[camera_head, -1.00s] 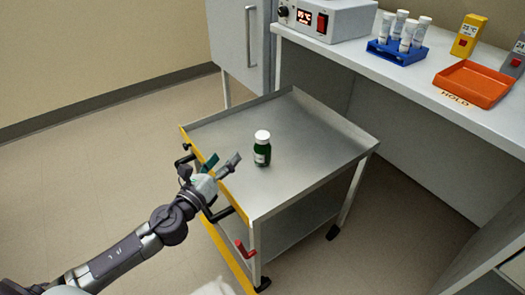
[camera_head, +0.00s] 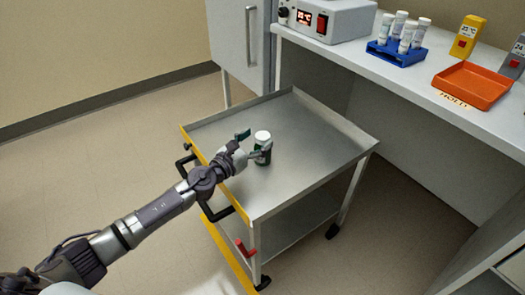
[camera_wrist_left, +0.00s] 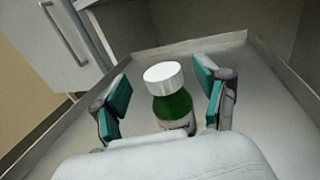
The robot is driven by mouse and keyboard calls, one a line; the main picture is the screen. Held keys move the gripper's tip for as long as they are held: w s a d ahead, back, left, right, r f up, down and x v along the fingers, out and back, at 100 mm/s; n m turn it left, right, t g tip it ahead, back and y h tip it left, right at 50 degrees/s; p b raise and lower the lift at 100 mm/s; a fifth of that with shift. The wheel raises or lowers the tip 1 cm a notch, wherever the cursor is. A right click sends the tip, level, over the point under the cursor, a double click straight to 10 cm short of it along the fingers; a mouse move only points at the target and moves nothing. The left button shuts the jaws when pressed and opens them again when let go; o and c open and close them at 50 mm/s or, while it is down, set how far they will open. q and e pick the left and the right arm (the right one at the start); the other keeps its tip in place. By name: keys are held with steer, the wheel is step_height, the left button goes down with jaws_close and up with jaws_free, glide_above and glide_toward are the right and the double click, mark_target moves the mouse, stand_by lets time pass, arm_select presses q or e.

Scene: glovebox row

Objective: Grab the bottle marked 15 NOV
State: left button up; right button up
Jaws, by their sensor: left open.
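A green bottle with a white cap (camera_head: 262,137) stands upright on the steel cart (camera_head: 318,140). In the left wrist view the bottle (camera_wrist_left: 174,104) has a pale label low on its front, partly hidden, and its marking is too small to read. My left gripper (camera_head: 254,145) is open at the bottle. In the left wrist view its two teal-padded fingers (camera_wrist_left: 163,98) stand on either side of the bottle, with visible gaps. My right gripper is not in view.
The cart has a raised rim and a yellow near edge with black handles (camera_head: 217,212). A white bench behind holds a blue rack of capped tubes (camera_head: 397,52), an orange tray (camera_head: 475,84), a yellow timer-like block (camera_head: 467,37) and a grey instrument (camera_head: 328,18). The cart top is otherwise clear.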

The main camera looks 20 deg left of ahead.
arm_select(q)
steer(key=shift+x, duration=1.5)
steer(key=shift+s, duration=0.1)
jaws_close()
